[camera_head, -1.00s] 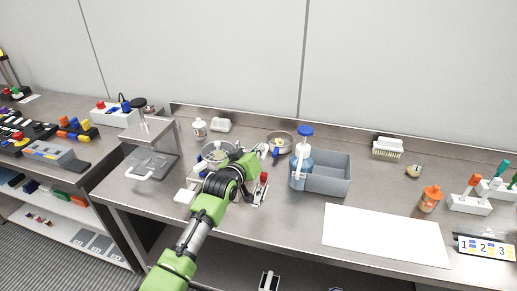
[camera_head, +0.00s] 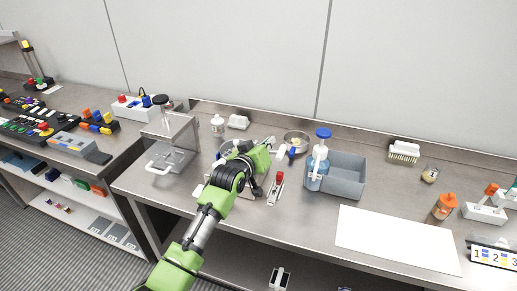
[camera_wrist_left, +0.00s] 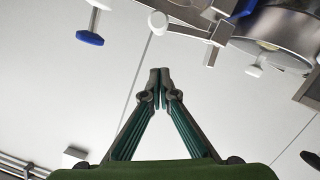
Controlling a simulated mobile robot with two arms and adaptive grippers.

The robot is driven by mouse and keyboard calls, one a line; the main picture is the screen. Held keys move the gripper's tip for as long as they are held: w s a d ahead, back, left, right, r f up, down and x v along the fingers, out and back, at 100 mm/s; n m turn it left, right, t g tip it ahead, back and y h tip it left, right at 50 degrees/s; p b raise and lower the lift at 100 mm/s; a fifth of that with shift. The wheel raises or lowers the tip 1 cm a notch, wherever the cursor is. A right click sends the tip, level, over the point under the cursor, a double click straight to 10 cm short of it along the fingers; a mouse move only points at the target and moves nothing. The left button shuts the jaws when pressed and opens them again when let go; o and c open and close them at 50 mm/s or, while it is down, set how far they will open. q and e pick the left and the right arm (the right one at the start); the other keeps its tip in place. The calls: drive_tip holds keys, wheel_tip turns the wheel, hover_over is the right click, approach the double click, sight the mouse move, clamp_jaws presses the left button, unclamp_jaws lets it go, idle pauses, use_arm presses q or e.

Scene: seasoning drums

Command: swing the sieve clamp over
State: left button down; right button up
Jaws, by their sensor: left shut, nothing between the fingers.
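In the left wrist view a round metal sieve (camera_wrist_left: 275,35) shows at the upper right. Beside it is a metal bar with a white knob (camera_wrist_left: 158,20), which looks like the sieve clamp. My left gripper (camera_wrist_left: 162,75) is shut and empty, its fingertips below and apart from the bar in that picture. In the head view my left gripper (camera_head: 268,149) is over the bench, and my arm hides most of the sieve (camera_head: 226,147). The clamp cannot be made out there.
A blue-handled part (camera_head: 292,152) stands right of the gripper, and a red-handled fixture (camera_head: 277,187) lies in front. A blue-capped bottle (camera_head: 320,165) and grey bin (camera_head: 349,177) stand further right. A metal stand (camera_head: 175,135) is on the left. The white sheet (camera_head: 395,240) is bare.

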use_arm(q)
drive_tip(key=b+v, duration=0.1)
drive_tip(key=v, duration=0.6)
drive_tip(key=shift+s+r+b, duration=0.25)
drive_tip(key=shift+s+b, duration=0.1)
drive_tip(key=shift+s, duration=0.1)
use_arm(e)
drive_tip(key=shift+d+f, duration=0.2)
drive_tip(key=shift+f, duration=0.3)
drive_tip(key=shift+d+f, duration=0.2)
drive_tip(key=shift+f, duration=0.3)
drive_tip(key=shift+a, duration=0.1)
